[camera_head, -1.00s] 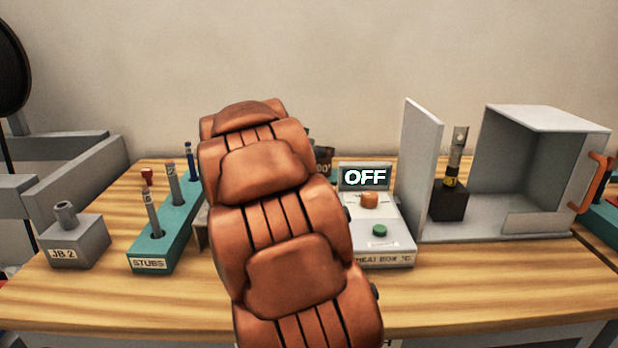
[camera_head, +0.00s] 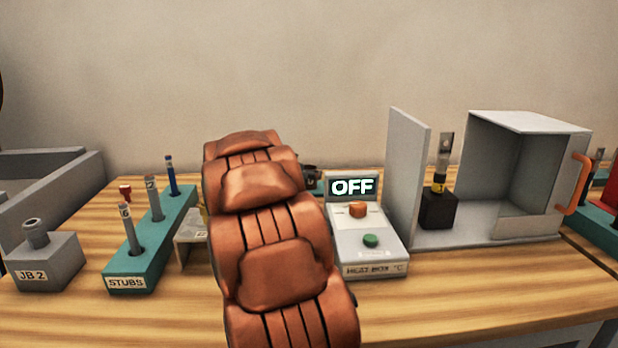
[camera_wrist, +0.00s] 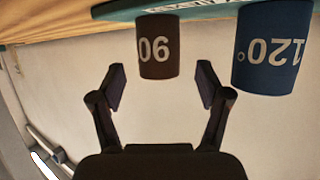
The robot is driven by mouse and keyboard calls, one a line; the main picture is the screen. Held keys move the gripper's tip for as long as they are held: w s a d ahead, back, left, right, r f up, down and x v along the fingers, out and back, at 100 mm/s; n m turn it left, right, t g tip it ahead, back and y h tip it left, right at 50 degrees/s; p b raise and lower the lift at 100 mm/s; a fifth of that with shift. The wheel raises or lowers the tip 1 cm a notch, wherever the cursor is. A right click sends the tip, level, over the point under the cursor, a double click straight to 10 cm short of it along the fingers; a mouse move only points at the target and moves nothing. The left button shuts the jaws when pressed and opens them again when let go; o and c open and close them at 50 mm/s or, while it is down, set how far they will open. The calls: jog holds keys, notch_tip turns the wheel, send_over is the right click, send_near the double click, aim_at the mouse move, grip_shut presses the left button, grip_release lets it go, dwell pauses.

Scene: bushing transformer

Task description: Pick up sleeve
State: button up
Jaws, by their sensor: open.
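In the wrist view, which is upside down, a brown sleeve (camera_wrist: 158,46) marked 90 hangs in the picture just beyond my gripper (camera_wrist: 161,85). The gripper is open, its two fingers spread to either side below the sleeve, with no visible contact. A larger blue sleeve (camera_wrist: 272,48) marked 120 is to its right. Both sit against a teal holder (camera_wrist: 115,9) with partly cut-off lettering. In the head view my orange-brown arm hides the gripper and most of this area. Only a small dark piece shows behind the arm, too covered to identify.
On the wooden table (camera_head: 190,320) are a grey JB 2 block (camera_head: 45,262), a teal STUBS rack (camera_head: 130,270) with several pegs, a heat box control (camera_head: 370,255) reading OFF, and an open grey box (camera_head: 520,125). A black block (camera_head: 438,210) stands by its open door (camera_head: 408,175).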

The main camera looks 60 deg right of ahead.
jog(key=shift+x, duration=1.65)
jog(key=shift+s, duration=0.1)
jog(key=c, duration=0.9)
jog(key=shift+r+p, duration=1.5)
jog(key=shift+r, duration=5.75)
jog(key=shift+r, duration=0.1)
